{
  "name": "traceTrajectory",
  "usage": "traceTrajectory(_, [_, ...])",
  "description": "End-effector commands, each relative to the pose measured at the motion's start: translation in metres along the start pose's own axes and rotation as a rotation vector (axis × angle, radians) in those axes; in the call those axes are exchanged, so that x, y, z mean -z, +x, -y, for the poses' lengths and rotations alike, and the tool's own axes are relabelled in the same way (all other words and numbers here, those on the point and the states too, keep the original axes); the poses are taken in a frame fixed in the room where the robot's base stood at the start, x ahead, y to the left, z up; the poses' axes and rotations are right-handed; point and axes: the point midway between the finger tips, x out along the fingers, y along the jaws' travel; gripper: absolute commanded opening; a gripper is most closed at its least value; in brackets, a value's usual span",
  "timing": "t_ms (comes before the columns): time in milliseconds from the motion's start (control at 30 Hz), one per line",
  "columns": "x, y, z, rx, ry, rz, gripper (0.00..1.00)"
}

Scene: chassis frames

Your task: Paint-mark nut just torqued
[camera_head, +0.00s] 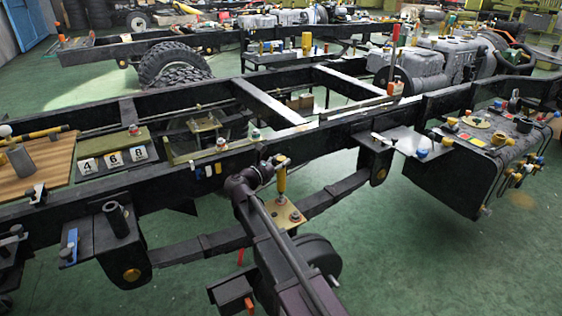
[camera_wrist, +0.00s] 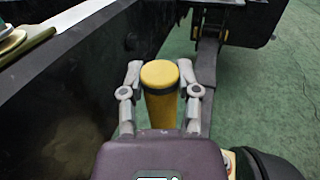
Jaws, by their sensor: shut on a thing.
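My gripper (camera_head: 279,162) is shut on a yellow paint marker (camera_head: 282,181), which it holds roughly upright beside the black chassis rail. In the wrist view the marker (camera_wrist: 160,105), with a dark band below its yellow top, stands between the two grey fingers of my gripper (camera_wrist: 161,92). Below the marker a tan plate (camera_head: 291,216) with small reddish spots lies over the leaf spring. The marker's lower end is close to this plate; I cannot tell if it touches. The torqued nut and any paint mark are too small to make out, and the wrist view hides the marker's tip.
The black chassis rail (camera_head: 330,142) runs close behind my gripper. A wooden board (camera_head: 40,163) and number blocks 4, 6, 8 (camera_head: 113,159) sit at the left. A black tank (camera_head: 455,180) with several fittings hangs at the right. Green floor (camera_head: 400,260) is open at the lower right.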

Motion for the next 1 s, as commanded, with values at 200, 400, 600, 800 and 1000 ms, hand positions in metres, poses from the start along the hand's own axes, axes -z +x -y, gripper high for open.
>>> traceTrajectory(200, [0.0023,-0.0002,-0.0001,0.0,0.0,0.0,0.0])
traceTrajectory(400, [0.004,-0.0002,-0.0001,0.0,0.0,0.0,0.0])
traceTrajectory(600, [0.0049,-0.0003,-0.0002,0.0,0.0,0.0,0.0])
traceTrajectory(800, [0.0053,-0.0003,-0.0003,-0.001,0.0,0.0,0.0])
traceTrajectory(1000, [0.0057,-0.0004,-0.0002,-0.001,0.0,0.0,0.0])
